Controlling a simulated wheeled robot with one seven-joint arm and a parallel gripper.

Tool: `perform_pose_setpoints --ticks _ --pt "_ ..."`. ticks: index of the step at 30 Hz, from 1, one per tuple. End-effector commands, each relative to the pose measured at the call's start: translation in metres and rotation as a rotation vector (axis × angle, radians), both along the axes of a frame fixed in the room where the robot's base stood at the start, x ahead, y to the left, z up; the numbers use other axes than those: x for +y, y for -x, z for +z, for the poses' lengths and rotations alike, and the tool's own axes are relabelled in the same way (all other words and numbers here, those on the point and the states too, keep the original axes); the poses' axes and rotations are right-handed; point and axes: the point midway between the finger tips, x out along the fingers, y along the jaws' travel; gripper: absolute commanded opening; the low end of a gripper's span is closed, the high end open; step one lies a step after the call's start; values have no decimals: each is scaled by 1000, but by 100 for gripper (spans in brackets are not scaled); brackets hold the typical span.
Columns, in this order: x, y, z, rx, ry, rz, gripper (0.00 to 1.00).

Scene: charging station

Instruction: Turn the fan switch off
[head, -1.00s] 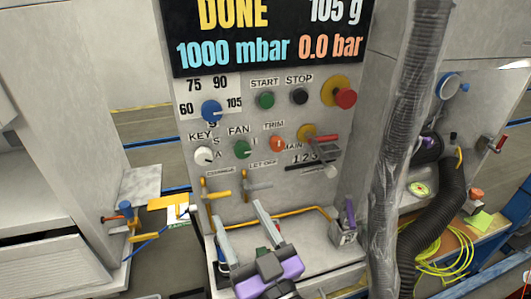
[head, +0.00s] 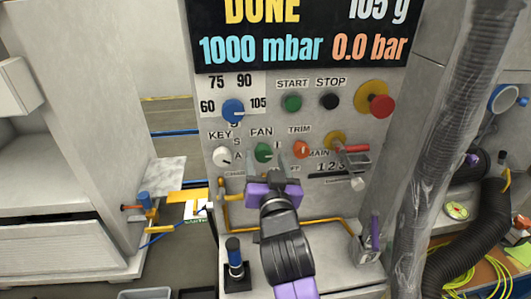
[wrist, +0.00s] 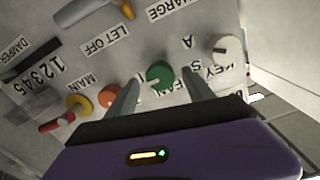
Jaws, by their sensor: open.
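The fan switch is a green rotary knob (head: 263,152) under the FAN label on the grey control panel (head: 355,195). My gripper (head: 263,165) is raised in front of the panel just below this knob, and its purple body hides part of the panel. In the wrist view the green knob (wrist: 160,75) lies between the tips of my two open fingers (wrist: 160,88). The fingers reach to either side of it; I cannot tell whether they touch it. The knob's pale pointer mark shows on its lower left in the wrist view.
Close beside the fan knob are the white KEY knob (head: 222,156) and the orange TRIM knob (head: 301,149). The blue dial (head: 233,109), green START button (head: 292,103), black STOP button (head: 330,101) and red emergency button (head: 382,106) sit above. A hose (head: 440,150) hangs at the right.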

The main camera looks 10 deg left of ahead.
Motion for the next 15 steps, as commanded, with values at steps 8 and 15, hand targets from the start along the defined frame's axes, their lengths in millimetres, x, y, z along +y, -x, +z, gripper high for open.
perform_pose_setpoints --ticks 8,15 --pt "6 -23 1 -1 0 0 61" --pt "7 -25 0 -1 0 0 61"
